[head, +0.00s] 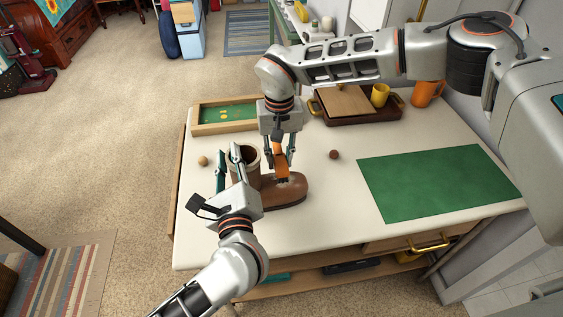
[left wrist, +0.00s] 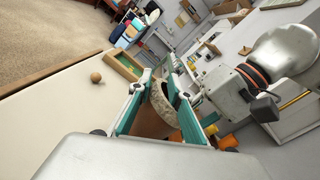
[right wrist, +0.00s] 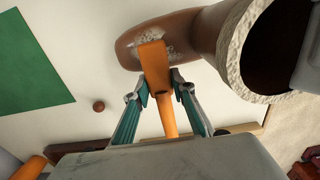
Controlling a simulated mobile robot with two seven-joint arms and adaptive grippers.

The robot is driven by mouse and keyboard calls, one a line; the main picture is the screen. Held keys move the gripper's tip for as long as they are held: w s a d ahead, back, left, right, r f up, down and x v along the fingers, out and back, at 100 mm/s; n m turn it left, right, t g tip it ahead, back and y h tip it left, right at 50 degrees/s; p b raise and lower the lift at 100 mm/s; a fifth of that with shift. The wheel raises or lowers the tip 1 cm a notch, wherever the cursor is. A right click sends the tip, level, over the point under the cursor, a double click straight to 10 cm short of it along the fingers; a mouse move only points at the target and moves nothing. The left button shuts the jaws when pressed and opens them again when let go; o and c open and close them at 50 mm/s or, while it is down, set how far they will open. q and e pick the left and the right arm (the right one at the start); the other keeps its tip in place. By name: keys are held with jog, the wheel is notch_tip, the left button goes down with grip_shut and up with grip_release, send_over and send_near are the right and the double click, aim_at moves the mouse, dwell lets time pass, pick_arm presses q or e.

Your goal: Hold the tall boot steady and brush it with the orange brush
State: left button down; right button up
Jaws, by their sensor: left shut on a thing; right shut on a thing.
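The tall brown boot (head: 288,188) stands upright on the white table (head: 330,230), its toe pointing right. My left gripper (head: 230,160) is shut on the boot's shaft; in the left wrist view the fingers (left wrist: 160,108) straddle the shaft and its pale lining (left wrist: 163,103). My right gripper (head: 279,150) is shut on the orange brush (head: 281,165) above the boot's foot. In the right wrist view the fingers (right wrist: 163,92) grip the brush handle, and the brush head (right wrist: 153,58) lies over a pale, dusty patch on the boot (right wrist: 128,50). Exact contact there is hard to tell.
A green mat (head: 430,182) covers the table's right side. A brown tray (head: 355,118) with a board, a yellow cup (head: 380,95) and an orange mug (head: 427,93) are at the back. A shallow green-lined box (head: 222,116) is at back left. Two small balls (head: 334,154) (head: 203,161) lie loose.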

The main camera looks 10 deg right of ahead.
aim_at(282, 166)
jog(key=shift+w, duration=0.45)
jog(key=shift+s+d+f, duration=0.1)
jog(key=shift+s+f, duration=0.1)
jog(key=shift+s, duration=1.75)
jog(key=shift+s+d, duration=0.1)
jog(key=shift+s, duration=1.5)
jog(key=shift+a+r, duration=0.2)
jog(key=shift+a, duration=0.5)
jog(key=shift+w+a+f, duration=0.1)
jog(key=shift+w, duration=1.65)
jog(key=shift+w+a, duration=0.1)
jog(key=shift+w, duration=1.65)
